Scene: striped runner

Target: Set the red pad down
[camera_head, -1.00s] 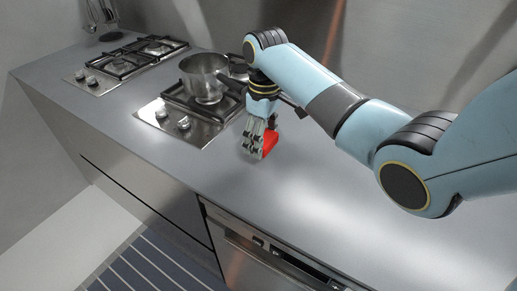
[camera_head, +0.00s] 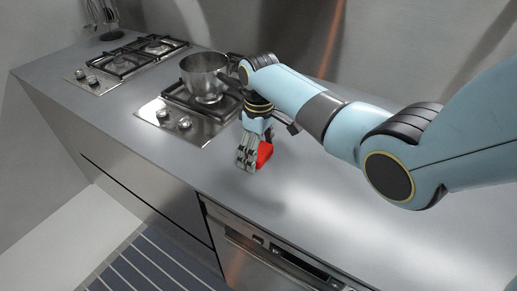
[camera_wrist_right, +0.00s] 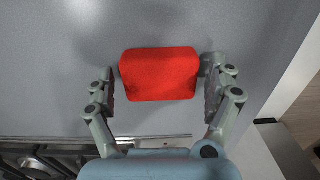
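The red pad (camera_head: 264,153) is at the counter surface, right of the front hob, partly hidden behind my right gripper (camera_head: 250,164). In the right wrist view the red pad (camera_wrist_right: 159,74) lies between the two fingers of that gripper, wider than it is deep. The pad looks flat on or very close to the grey counter (camera_head: 330,210). My left gripper is not in view.
A metal pot (camera_head: 204,77) stands on the front hob (camera_head: 170,120), left of my right gripper. A second hob (camera_head: 125,65) is farther back left.

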